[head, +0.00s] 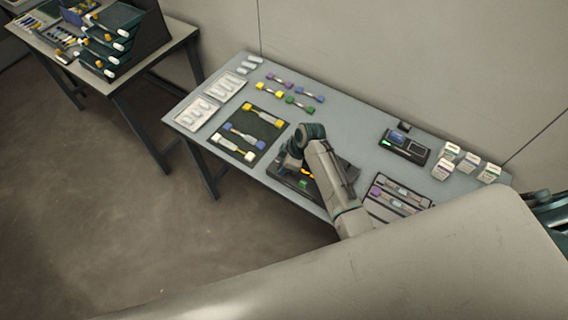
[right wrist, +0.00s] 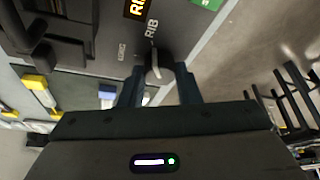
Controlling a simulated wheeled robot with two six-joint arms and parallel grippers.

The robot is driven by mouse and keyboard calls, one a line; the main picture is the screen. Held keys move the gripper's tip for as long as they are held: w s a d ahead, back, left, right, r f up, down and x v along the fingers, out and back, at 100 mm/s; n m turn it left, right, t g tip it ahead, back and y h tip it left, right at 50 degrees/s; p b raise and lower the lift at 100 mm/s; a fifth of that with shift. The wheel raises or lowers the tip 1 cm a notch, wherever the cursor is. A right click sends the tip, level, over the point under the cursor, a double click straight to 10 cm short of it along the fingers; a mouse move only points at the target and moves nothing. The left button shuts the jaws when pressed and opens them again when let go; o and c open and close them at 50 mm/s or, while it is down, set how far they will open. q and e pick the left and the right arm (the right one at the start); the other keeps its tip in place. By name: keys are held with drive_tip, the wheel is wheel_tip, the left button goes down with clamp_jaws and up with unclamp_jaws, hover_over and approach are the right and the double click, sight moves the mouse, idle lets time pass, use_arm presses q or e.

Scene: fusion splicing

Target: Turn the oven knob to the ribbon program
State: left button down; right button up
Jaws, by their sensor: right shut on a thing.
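The oven (head: 285,177) is a dark unit at the table's front edge, partly hidden under my right arm in the head view. In the right wrist view its dark panel (right wrist: 112,40) carries a grey knob (right wrist: 158,66). The narrow end of the knob points toward the printed label "RIB" (right wrist: 151,28). An orange lit display (right wrist: 138,9), cut off by the frame's top, shows letters that look like "RIB". My right gripper (right wrist: 158,88) has a finger on each side of the knob and is shut on it. My left gripper is not in view.
A dark mat (head: 262,118) with yellow, blue and white-ended pieces lies left of the oven. A splicer-like device (head: 404,146) and several small white boxes (head: 468,162) stand to the right. A tray (head: 372,205) lies beside my arm. A second table (head: 150,60) stands at left.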

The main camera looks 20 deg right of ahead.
drive_tip(key=o, duration=1)
drive_tip(key=b+v, duration=0.3)
drive_tip(key=v, duration=0.7)
drive_tip(key=shift+s+d+r, duration=0.1)
drive_tip(key=shift+d+r, duration=0.15)
drive_tip(key=shift+r, duration=0.05)
